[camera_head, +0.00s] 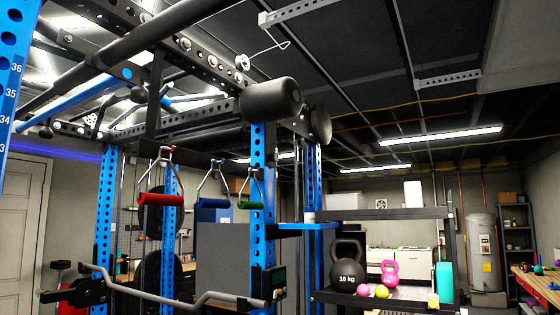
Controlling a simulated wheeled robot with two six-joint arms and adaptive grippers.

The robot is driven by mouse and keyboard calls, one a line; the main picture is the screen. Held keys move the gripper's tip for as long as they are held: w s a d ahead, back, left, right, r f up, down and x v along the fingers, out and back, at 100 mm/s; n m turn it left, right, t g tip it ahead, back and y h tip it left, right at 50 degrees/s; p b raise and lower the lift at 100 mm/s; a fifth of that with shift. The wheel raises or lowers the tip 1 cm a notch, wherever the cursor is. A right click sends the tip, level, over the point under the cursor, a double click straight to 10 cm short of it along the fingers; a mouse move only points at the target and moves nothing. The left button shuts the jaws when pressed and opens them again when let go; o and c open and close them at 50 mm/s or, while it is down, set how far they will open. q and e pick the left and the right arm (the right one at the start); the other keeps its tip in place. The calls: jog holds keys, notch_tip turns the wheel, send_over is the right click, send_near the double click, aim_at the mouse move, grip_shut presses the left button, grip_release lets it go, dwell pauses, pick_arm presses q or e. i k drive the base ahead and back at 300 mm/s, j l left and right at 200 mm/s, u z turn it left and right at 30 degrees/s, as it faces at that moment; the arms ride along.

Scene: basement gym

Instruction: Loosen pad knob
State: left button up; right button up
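Black cylindrical roller pads show on the upper part of a blue and black rack. The larger pad (268,99) is at the middle of the picture, in front of a blue upright (262,185). A second pad end (320,125) is to its right. A small pale round part (242,62) with a bent wire sits above and left of the larger pad; I cannot tell if it is the pad knob. No other knob on the pads can be made out. Neither of my grippers is in view.
A bent grey bar (180,298) crosses low in front. Right, a shelf (385,213) holds kettlebells, including a black one (348,272). A water heater (485,255) stands farther back.

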aim_at(274, 156)
jog(key=i+z, duration=0.3)
jog(key=i, duration=0.45)
jog(key=i+j+z, duration=0.1)
jog(key=i+z, duration=0.2)
jog(key=i, duration=0.5)
